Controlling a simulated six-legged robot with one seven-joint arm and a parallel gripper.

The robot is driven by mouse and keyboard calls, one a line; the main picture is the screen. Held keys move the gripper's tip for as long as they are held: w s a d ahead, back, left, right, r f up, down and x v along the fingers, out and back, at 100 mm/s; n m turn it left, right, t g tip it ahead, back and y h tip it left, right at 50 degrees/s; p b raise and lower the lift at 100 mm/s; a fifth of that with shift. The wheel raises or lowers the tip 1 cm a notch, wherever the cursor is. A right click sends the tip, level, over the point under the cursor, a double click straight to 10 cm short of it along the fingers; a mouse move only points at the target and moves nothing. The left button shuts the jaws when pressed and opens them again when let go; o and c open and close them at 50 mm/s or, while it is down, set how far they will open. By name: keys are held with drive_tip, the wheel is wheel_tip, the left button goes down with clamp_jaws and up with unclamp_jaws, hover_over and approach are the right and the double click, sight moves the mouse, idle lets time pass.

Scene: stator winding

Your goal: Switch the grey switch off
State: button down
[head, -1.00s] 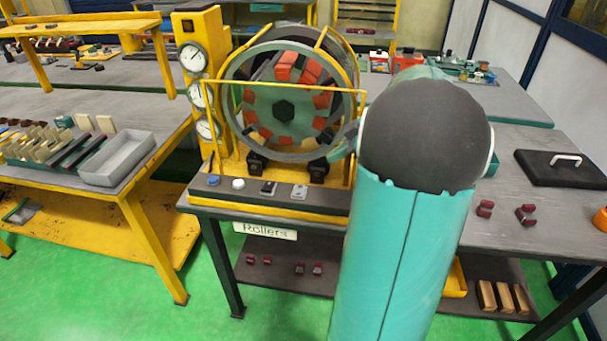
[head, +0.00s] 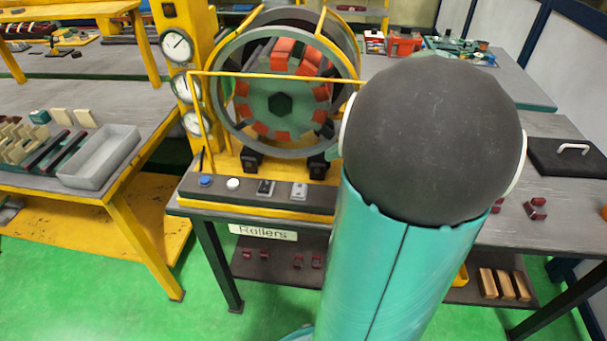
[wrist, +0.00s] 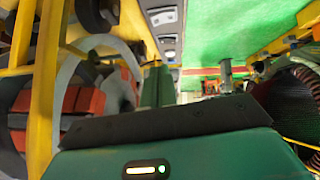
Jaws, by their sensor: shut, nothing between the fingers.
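The grey switch (head: 299,190) sits at the right end of the dark control panel (head: 218,193) in front of the stator, in the head view. I cannot tell which way its lever is set. The panel also shows at the top of the wrist view, where the nearest light plate (wrist: 162,17) looks like the grey switch. My gripper (wrist: 155,68) shows in the wrist view, its green fingers together and empty, apart from the panel. In the head view my arm hides the gripper.
The stator (head: 280,105) stands behind the panel inside a thin yellow frame. A black switch (head: 265,188), a white button (head: 233,184) and a blue button (head: 205,180) lie left of the grey switch. Gauges (head: 177,45) stand at the left. Green floor is clear in front.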

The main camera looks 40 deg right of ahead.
hover_over(298, 186)
drive_tip(key=s, duration=0.3)
drive_tip(key=f, duration=0.4)
drive_tip(key=d+f, duration=0.1)
drive_tip(key=f, duration=0.1)
drive_tip(key=shift+f, duration=0.2)
drive_tip(key=f, duration=0.3)
drive_tip(key=shift+w+f, duration=0.3)
drive_tip(key=shift+w, duration=0.05)
drive_tip(key=shift+w+d+f, duration=0.1)
drive_tip(key=shift+f, duration=0.35)
drive_tip(key=shift+f+y, duration=0.25)
drive_tip(key=shift+y, duration=0.05)
